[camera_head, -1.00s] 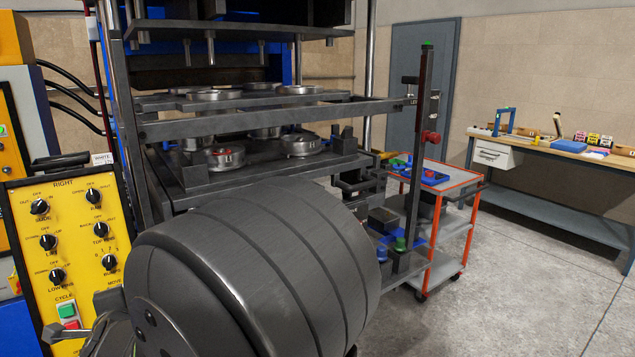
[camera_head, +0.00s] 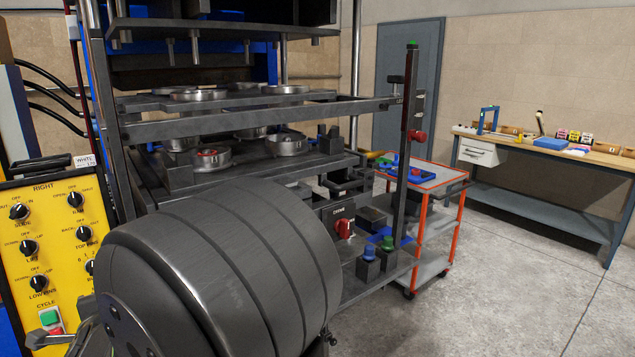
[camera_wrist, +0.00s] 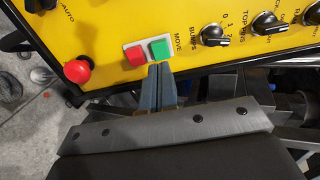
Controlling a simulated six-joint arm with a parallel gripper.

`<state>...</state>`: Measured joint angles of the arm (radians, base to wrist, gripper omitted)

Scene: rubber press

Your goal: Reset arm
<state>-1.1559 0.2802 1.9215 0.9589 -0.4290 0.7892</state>
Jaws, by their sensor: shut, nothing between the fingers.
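My gripper (camera_wrist: 160,72) shows in the wrist view with its two fingers pressed together and nothing between them. The fingertips are just below the green button (camera_wrist: 160,49) on the yellow control panel (camera_wrist: 110,38); I cannot tell whether they touch the panel. A red button (camera_wrist: 135,56) sits to the left of the green one. In the head view, my large dark arm link fills the lower middle and the gripper is not seen. The yellow panel also shows at the left there (camera_head: 58,235).
The press (camera_head: 270,130) with round metal moulds (camera_head: 285,145) stands behind my arm. A red emergency knob (camera_wrist: 77,71) sticks out at the panel's left.

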